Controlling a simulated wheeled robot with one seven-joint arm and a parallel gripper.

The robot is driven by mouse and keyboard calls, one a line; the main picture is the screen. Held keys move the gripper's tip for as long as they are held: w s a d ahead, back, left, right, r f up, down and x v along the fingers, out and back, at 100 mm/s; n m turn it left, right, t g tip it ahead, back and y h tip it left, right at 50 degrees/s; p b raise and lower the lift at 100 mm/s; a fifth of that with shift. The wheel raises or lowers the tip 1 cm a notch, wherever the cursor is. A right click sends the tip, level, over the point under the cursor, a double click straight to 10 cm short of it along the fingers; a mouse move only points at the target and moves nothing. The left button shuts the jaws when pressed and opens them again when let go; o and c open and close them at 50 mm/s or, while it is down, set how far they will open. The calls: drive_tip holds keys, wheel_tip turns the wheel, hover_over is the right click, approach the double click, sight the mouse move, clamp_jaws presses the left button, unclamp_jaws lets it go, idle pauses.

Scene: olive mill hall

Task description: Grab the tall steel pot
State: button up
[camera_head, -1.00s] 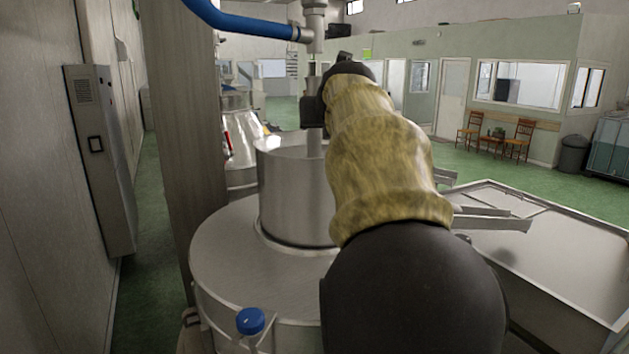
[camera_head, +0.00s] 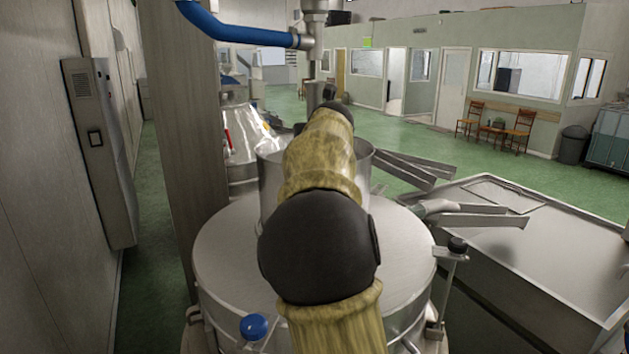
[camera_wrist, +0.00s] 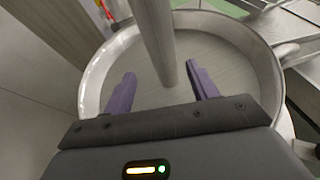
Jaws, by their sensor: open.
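The tall steel pot (camera_head: 269,190) is an open round steel cylinder standing on top of a wide round steel vat. My arm hides the middle of it in the head view. In the wrist view, its round rim (camera_wrist: 271,72) surrounds the open inside, seen from above. My gripper (camera_wrist: 161,72) has two purple fingers, spread apart and holding nothing. They show over the pot's opening in that view; I cannot tell whether they are above the rim or inside. A vertical steel pipe (camera_wrist: 157,35) shows between the fingers. In the head view, my arm hides the fingers.
The wide vat (camera_head: 228,250) fills the near middle, with a blue knob (camera_head: 253,326) at its front. A steel pipe with a blue hose (camera_head: 240,34) hangs above the pot. Steel chutes (camera_head: 405,166) and a large flat tray (camera_head: 560,263) lie right. A wall cabinet (camera_head: 103,150) stands left.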

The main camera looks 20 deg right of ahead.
drive_tip(key=shift+x, duration=0.9)
drive_tip(key=shift+s, duration=0.1)
drive_tip(key=shift+r, duration=0.1)
drive_tip(key=p+x, duration=0.1)
drive_tip(key=x, duration=0.1)
drive_tip(key=d+p+x, duration=0.1)
drive_tip(key=x, duration=0.2)
drive_tip(key=shift+f, duration=0.25)
drive_tip(key=shift+a, duration=0.4)
drive_tip(key=shift+s+d, duration=0.1)
drive_tip(key=shift+d, duration=0.05)
drive_tip(key=shift+c, duration=0.2)
